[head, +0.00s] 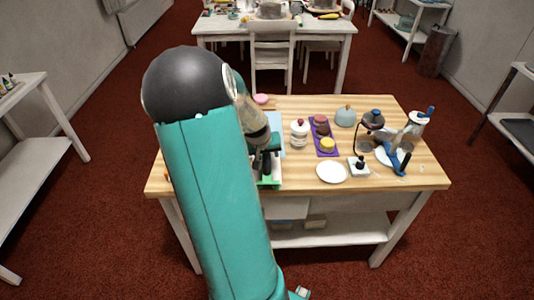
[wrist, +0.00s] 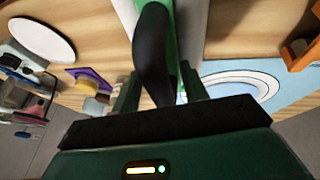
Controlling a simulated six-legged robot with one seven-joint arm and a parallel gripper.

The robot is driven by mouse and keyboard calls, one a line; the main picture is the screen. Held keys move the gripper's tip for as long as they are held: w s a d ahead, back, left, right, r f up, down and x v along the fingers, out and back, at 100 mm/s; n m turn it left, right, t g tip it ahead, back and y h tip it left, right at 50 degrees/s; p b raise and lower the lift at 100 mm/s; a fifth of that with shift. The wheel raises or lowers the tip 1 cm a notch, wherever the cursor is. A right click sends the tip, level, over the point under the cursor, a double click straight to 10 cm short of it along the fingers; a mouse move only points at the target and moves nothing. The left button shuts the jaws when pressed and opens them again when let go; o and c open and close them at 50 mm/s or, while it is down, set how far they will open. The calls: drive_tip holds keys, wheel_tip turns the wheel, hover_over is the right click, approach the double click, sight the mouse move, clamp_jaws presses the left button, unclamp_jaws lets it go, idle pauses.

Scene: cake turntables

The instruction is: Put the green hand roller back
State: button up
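The green hand roller (wrist: 128,14) shows in the wrist view as a green part with a curved black handle (wrist: 152,50). In the head view a small green part of it (head: 268,183) shows low beside my gripper (head: 267,158), near the front edge of the wooden table. In the wrist view the fingers of my gripper (wrist: 160,92) stand on either side of the black handle's lower end. I cannot tell whether they press on it. The roller's far end is out of the wrist view, and my arm covers much of that area in the head view.
A pale strip (wrist: 190,22) lies beside the roller, with a light blue mat (wrist: 218,70) and an orange object (wrist: 301,52) to the right. On the table (head: 405,182) are a white plate (head: 331,171), a purple tray (head: 325,153), a white jar (head: 299,134) and stands at right.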

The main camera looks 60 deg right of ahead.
drive_tip(key=shift+r, duration=0.35)
drive_tip(key=v, duration=1.2)
drive_tip(key=shift+r, duration=0.25)
drive_tip(key=w+a+r+n+t+y, duration=0.1)
drive_tip(key=w+a+r+n, duration=0.15)
drive_tip(key=a, duration=0.55)
drive_tip(key=w+a+r+n+t+y, duration=0.15)
drive_tip(key=w+a, duration=0.25)
drive_tip(key=a, duration=0.4)
drive_tip(key=w+a+r+n+t+y, duration=0.1)
drive_tip(key=w+a+r+n+t, duration=0.15)
drive_tip(key=a, duration=0.55)
drive_tip(key=s+a+r+n, duration=0.1)
drive_tip(key=s+a+n, duration=0.1)
drive_tip(key=a, duration=0.8)
drive_tip(key=s+a+r+n+y, duration=0.1)
drive_tip(key=s+a+r+n, duration=0.1)
drive_tip(key=a, duration=0.8)
drive_tip(key=shift+s+n+t, duration=0.3)
drive_tip(key=shift+s+n, duration=0.15)
drive_tip(key=shift+n, duration=0.4)
drive_tip(key=shift+y, duration=0.25)
